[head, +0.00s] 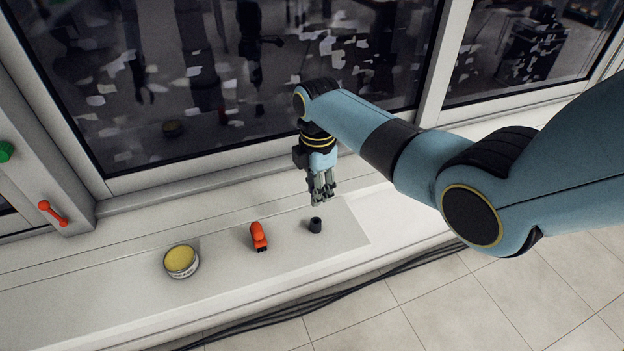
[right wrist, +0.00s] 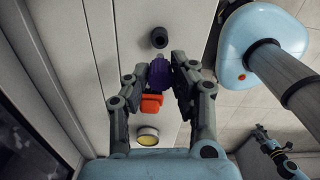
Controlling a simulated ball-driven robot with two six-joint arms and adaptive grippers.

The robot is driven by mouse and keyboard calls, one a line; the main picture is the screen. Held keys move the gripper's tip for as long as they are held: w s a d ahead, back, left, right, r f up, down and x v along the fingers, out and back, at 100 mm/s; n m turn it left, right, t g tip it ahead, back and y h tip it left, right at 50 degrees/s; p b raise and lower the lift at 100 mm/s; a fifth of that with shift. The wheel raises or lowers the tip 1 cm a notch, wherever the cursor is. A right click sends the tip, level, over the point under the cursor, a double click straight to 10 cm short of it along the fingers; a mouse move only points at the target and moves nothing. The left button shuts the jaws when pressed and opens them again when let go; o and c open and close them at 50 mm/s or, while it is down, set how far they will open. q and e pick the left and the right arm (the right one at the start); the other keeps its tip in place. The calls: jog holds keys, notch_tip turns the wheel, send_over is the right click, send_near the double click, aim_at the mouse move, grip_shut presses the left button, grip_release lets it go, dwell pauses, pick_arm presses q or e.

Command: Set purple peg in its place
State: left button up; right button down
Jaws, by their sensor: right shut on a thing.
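The purple peg (right wrist: 160,76) is between the fingers of my right gripper (right wrist: 168,72) in the right wrist view. The gripper is shut on it. In the head view my right gripper (head: 322,198) points down above the white ledge, and the peg cannot be made out there. A small black hollow cylinder (head: 315,225) stands on the ledge just below and in front of the gripper, apart from it. It also shows in the right wrist view (right wrist: 159,37), beyond the fingertips. What seems to be my left gripper (right wrist: 276,147) is small at lower right in that view; its jaws are unclear.
An orange object (head: 259,236) and a round tin with a yellow top (head: 181,261) stand on the ledge (head: 220,277), left of the cylinder. A window rises behind, with a red handle (head: 52,213) at left. Cables (head: 340,297) run along the floor.

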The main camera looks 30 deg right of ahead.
jog(key=shift+a, duration=0.1)
jog(key=shift+w, duration=0.1)
jog(key=shift+p, duration=0.4)
notch_tip(320, 180, down, 2)
jog(key=shift+f+b, duration=0.25)
jog(key=shift+b, duration=0.7)
jog(key=shift+f+b, duration=0.6)
jog(key=shift+f, duration=0.45)
jog(key=shift+r, duration=0.1)
pick_arm(q)
jog(key=shift+s+d+f, duration=0.25)
jog(key=shift+s+f, duration=0.5)
jog(key=shift+f, duration=0.3)
jog(key=shift+w, duration=0.1)
jog(key=shift+r+p, duration=0.2)
jog(key=shift+p, duration=0.2)
